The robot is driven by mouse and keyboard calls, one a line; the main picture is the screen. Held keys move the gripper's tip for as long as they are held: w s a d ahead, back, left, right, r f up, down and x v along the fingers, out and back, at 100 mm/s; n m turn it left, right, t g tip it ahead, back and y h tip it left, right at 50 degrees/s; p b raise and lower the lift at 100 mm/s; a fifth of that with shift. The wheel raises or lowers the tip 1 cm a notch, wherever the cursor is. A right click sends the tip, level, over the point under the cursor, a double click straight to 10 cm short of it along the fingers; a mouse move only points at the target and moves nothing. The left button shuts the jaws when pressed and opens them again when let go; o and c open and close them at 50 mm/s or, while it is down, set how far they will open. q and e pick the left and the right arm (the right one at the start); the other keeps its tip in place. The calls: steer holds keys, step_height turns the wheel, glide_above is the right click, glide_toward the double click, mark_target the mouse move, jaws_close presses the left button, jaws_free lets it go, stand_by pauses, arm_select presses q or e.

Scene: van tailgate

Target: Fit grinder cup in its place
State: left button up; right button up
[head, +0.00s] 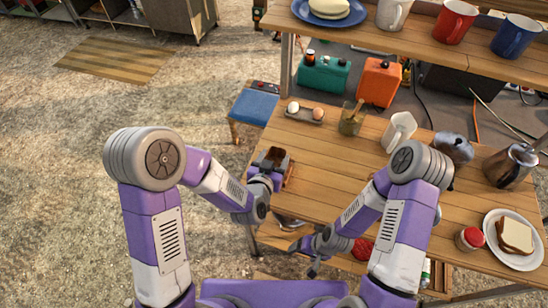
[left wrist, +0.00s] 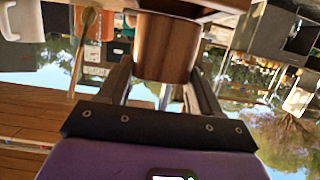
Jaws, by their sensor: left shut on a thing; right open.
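The grinder cup (left wrist: 168,48) is a brown wooden cylinder held between the two fingers of my left gripper (left wrist: 160,85) in the left wrist view. A brown wooden body (left wrist: 205,5), probably the grinder, shows at the top edge there, right by the cup's end. I cannot tell whether they touch. In the head view my left gripper (head: 268,170) is at the table's left edge, at a small brown wooden piece (head: 272,157), whose details are too small to read. My right gripper (head: 314,262) is open and empty, low near the table's front edge.
The wooden table (head: 330,150) holds an egg tray (head: 305,117), a glass jar (head: 352,120), a white container (head: 399,132), a metal pitcher (head: 511,167), a red-lidded jar (head: 469,239) and a plate with bread (head: 514,238). A shelf with mugs (head: 455,22) stands behind. The table's middle is clear.

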arm_select(q)
steer(key=shift+f+b, duration=0.5)
steer(key=shift+f, duration=0.4)
steer(key=shift+f+b, duration=0.85)
steer(key=shift+b, duration=0.1)
steer(key=o, duration=1.1)
steer(key=shift+o, duration=0.2)
steer(key=shift+s, duration=0.1)
